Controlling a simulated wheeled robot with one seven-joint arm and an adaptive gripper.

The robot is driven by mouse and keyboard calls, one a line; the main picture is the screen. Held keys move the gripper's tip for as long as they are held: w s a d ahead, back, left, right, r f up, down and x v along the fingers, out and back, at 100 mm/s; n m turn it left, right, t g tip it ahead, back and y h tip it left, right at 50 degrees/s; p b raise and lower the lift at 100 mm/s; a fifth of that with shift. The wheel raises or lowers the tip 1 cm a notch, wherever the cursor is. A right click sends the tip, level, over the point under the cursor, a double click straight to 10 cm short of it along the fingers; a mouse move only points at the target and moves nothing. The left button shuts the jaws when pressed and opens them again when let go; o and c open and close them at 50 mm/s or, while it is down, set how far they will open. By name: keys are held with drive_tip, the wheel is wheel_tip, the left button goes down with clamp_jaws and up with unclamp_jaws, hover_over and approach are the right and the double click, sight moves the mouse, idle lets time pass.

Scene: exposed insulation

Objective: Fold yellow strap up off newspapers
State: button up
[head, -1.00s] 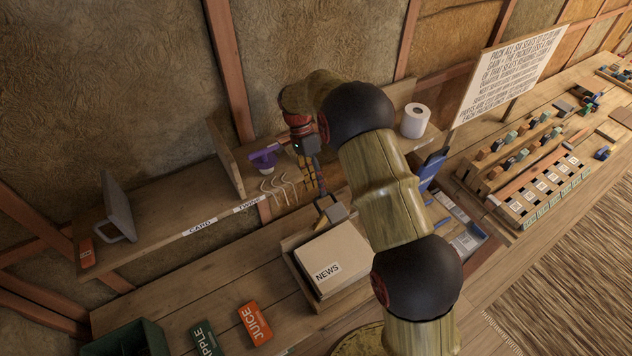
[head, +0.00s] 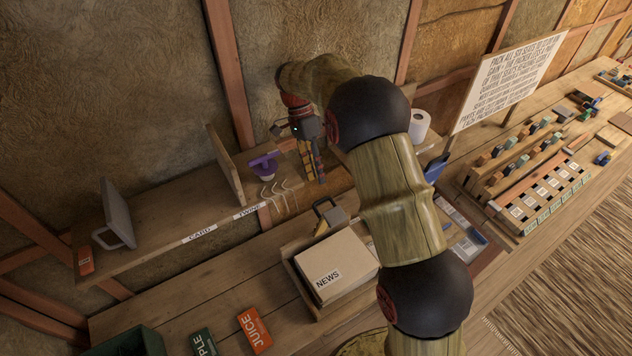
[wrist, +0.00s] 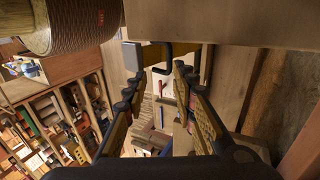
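A cardboard-coloured block labelled NEWS (head: 343,268) lies in a shallow wooden tray on the bench in the head view. Just behind it is a small yellow piece (head: 336,217) with a dark loop handle, which seems to be the strap's end. I cannot make out the rest of the strap. In the wrist view, a black handle (wrist: 168,62) and a pale grey block lie just beyond the fingertips. My gripper (head: 313,172) points down above and behind the yellow piece, apart from it. In the wrist view its fingers (wrist: 158,78) are spread with nothing between them.
A wooden shelf (head: 165,238) labelled CARD and TWINE holds a purple-topped dispenser (head: 263,164), hanging twine hooks and an upright board. A white roll (head: 419,125) stands behind my arm. JUICE (head: 254,330) and APPLE cards lie at the bench front. A signboard (head: 508,80) stands right.

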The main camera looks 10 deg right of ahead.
drive_tip(key=shift+r, duration=0.6)
drive_tip(key=shift+c, duration=0.2)
